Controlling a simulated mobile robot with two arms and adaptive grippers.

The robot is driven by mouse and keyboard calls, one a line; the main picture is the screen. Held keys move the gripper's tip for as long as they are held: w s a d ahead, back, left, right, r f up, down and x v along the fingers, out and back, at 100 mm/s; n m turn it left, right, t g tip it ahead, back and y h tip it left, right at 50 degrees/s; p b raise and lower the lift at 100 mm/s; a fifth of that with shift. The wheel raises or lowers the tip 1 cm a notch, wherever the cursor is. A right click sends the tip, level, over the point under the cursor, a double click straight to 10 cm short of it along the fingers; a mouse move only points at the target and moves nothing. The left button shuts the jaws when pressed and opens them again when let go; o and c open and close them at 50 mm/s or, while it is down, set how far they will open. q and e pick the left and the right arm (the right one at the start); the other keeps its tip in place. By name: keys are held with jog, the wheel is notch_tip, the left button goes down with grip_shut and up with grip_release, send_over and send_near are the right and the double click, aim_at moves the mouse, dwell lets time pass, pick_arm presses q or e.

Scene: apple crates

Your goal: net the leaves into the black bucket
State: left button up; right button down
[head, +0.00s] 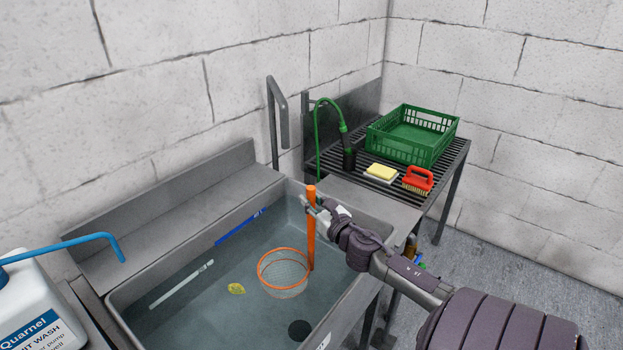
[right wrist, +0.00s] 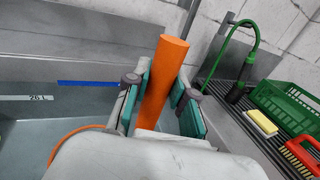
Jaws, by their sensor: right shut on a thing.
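My right gripper (head: 317,207) is shut on the orange handle (head: 311,235) of a net and holds it upright over the sink. In the right wrist view the handle (right wrist: 165,75) stands between the two fingers. The net's orange hoop and mesh (head: 284,288) hang in the sink, apparently in the water. A yellow leaf (head: 236,288) lies just left of the hoop. The sink (head: 196,325) is grey metal with a dark round drain (head: 299,329). I see no black bucket and no other leaves. My left gripper is not in view.
A white jug (head: 38,300) with a blue spout stands at the left. A slatted rack (head: 345,180) at the back right holds a green crate (head: 378,140), a yellow sponge (head: 382,171) and a red brush (head: 418,178). A green hose (head: 328,103) rises behind the sink.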

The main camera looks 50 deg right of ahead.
aim_at(310, 216)
jog(key=shift+a+f+b, duration=0.1)
jog(key=shift+f+b, duration=1.95)
jog(key=shift+f, duration=0.35)
jog(key=shift+a+r+p, duration=0.25)
jog(key=shift+a+p, duration=0.05)
jog(key=shift+a, duration=7.25)
notch_tip(310, 216, up, 26)
jog(key=p, duration=2.7)
jog(key=shift+w+a+f, duration=0.15)
jog(key=shift+w+a, duration=0.1)
jog(key=shift+a, duration=0.1)
jog(key=shift+p, duration=0.3)
